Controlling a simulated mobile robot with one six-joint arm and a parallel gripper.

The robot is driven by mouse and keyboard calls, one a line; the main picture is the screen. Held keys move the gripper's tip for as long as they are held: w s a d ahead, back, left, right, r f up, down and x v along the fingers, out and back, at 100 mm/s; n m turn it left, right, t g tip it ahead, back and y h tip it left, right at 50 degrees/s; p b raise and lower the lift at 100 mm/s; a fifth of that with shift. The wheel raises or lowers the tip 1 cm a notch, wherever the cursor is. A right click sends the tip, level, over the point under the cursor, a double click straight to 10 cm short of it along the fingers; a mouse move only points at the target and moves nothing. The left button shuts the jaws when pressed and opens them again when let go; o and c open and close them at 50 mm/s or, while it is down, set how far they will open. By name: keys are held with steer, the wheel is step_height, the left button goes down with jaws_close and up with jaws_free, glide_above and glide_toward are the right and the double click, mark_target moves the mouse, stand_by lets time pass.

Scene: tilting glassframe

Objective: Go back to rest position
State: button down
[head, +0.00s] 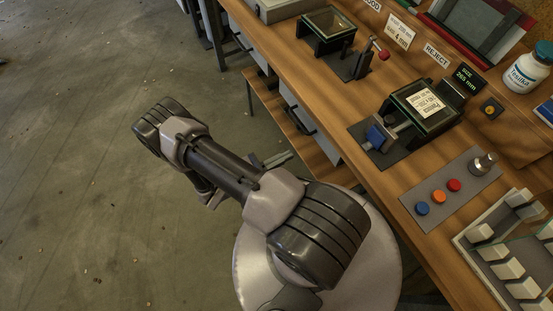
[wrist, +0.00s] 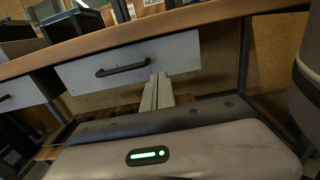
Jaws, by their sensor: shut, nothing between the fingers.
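My arm is folded over the floor beside the workbench (head: 330,110), clear of the bench top. My gripper shows in the wrist view (wrist: 159,78) with its two pale fingers together and nothing between them. In that view it points towards a white drawer front with a dark handle (wrist: 125,70) under the bench edge. In the head view only the grey finger ends (head: 280,158) show past my arm; the rest of the gripper is hidden behind the arm links.
The bench holds a glass frame fixture (head: 328,20), a second fixture with a blue block (head: 378,137), a button panel (head: 440,205) with blue, orange and red buttons, a rack of white blocks (head: 508,268) and a white bottle (head: 525,72). The floor (head: 70,160) at left is open.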

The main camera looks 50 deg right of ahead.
steer(key=w+a+r+m+g+y, duration=0.35)
steer(key=a+r+m+y, duration=0.2)
steer(key=r, duration=0.45)
steer(key=s+a+r+m+t+y, duration=0.1)
steer(key=a+r+m+t+y, duration=0.3)
steer(key=r, duration=0.5)
steer(key=s+a+r+m+t+y, duration=0.2)
steer(key=a+r+m+t+y, duration=0.3)
steer(key=a+r, duration=0.3)
steer(key=s+a+r+m+t+y, duration=0.1)
steer(key=a+r+m+t+y, duration=0.3)
steer(key=r, duration=0.7)
steer(key=shift+s+a+r+m+t+y, duration=0.3)
steer(key=shift+a+t, duration=0.45)
steer(key=shift+a, duration=0.3)
